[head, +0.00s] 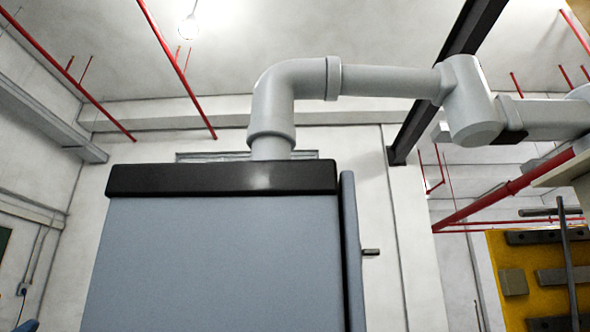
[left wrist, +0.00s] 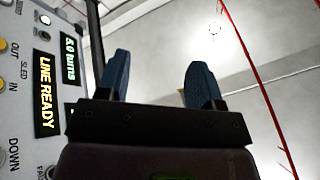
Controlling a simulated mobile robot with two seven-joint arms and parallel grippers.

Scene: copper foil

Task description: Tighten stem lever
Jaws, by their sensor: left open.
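I cannot make out a stem lever for certain in either view. In the left wrist view, my left gripper (left wrist: 160,62) is open, its two blue fingers wide apart with nothing between them. A control panel (left wrist: 22,100) stands along the left edge of that view, left of the gripper. It carries a lit "LINE READY" display (left wrist: 44,93), a second display (left wrist: 69,60) ending in "turns", and several knobs and buttons. Neither gripper shows in the head view. My right gripper is not in view.
A blue-grey cabinet (head: 215,260) with a black top (head: 220,179) fills the lower head view. A thick grey pipe (head: 385,80) rises from it and runs right. A small dark handle (head: 371,252) sticks out at its right side. A yellow board (head: 510,305) with grey parts stands lower right.

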